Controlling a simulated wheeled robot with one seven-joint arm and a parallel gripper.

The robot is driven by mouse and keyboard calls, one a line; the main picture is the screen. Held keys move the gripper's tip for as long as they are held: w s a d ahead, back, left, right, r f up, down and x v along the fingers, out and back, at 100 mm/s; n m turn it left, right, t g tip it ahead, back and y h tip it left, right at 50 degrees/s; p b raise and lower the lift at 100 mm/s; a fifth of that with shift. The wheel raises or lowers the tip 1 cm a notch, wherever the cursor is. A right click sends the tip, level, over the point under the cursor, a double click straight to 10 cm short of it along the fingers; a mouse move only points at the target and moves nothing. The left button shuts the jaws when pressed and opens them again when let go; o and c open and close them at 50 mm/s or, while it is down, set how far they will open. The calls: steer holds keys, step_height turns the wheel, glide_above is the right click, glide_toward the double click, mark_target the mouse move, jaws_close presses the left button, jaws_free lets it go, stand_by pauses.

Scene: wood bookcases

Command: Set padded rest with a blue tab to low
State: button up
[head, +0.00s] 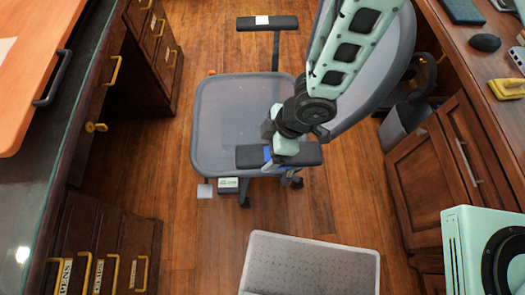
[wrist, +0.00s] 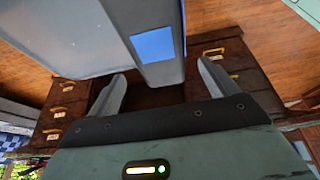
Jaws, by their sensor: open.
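The padded rest with a blue tab (head: 307,155) is a dark armrest on the near side of an office chair (head: 235,112). Its blue tab (head: 267,154) shows left of my gripper. In the wrist view the rest (wrist: 160,72) reaches down between my fingers, with the blue tab (wrist: 153,44) facing the camera. My gripper (head: 283,153) is at the rest in the head view. It is open in the wrist view (wrist: 165,82), one finger on each side of the rest, with gaps visible. The rest's support below is mostly hidden.
A second armrest with a white tab (head: 262,20) stands on the chair's far side. The grey backrest (head: 375,75) is right of my arm. A grey stool or box top (head: 310,268) stands in front.

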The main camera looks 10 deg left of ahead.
mark_target(261, 154)
steer(key=shift+x, duration=1.75)
steer(key=c, duration=1.4)
step_height(261, 154, down, 7)
steer(key=b, duration=0.5)
steer(key=shift+r, duration=0.25)
steer(key=shift+d, duration=0.1)
steer(key=o, duration=1.4)
steer(key=shift+r, duration=0.15)
